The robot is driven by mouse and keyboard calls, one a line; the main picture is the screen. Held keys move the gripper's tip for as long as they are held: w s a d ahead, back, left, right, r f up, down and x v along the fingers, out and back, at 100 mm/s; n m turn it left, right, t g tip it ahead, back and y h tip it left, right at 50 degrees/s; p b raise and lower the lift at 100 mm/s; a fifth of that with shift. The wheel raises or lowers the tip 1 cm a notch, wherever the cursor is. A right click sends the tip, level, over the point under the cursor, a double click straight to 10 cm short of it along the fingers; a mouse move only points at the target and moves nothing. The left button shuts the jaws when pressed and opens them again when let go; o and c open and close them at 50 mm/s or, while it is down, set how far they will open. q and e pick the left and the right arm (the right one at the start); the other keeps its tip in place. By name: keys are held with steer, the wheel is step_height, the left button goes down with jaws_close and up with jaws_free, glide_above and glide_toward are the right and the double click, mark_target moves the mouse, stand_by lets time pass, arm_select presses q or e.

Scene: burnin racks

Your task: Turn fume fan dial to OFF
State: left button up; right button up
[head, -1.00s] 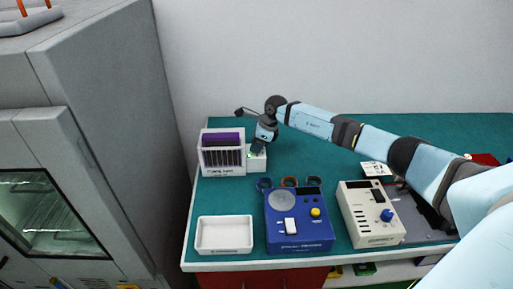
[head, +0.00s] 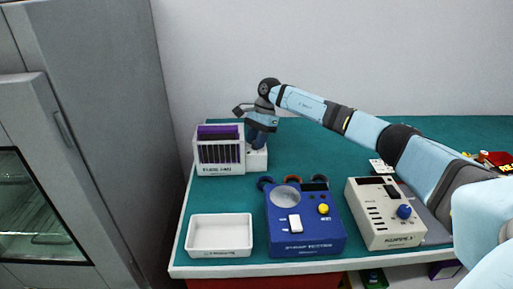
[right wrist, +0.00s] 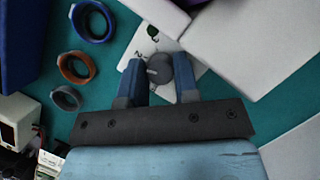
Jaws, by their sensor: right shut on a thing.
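The fume fan unit (head: 221,170) is a white box with dark slats and a purple top, at the back left of the bench. A small white dial box (head: 257,160) adjoins its right side. The grey dial (right wrist: 159,68) sits on this box's white face, with printed marks around it, in the right wrist view. My right gripper (head: 258,141) is over the dial box from above and hides the dial in the head view. Its two blue fingers (right wrist: 158,76) are on either side of the dial, shut on it. My left gripper is not in view.
A white tray (head: 220,250), a blue tester (head: 306,245) and a cream power supply (head: 383,238) stand along the front edge. Several rings, including an orange one (right wrist: 74,68), lie behind the tester. The green bench top (head: 330,150) is clear behind them.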

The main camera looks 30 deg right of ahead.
steer(key=shift+w+f+n+g+b, duration=0.15)
steer(key=shift+n+g+b, duration=0.15)
steer(key=shift+n+b, duration=0.4)
steer(key=shift+n, duration=0.7)
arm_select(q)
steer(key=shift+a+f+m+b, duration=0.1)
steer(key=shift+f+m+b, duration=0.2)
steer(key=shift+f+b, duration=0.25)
arm_select(e)
steer(key=shift+n+g+h, duration=0.3)
steer(key=shift+n, duration=0.1)
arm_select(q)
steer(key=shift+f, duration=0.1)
arm_select(e)
steer(key=o, duration=0.9)
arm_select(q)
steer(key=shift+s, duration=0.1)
arm_select(e)
steer(key=shift+r, duration=0.2)
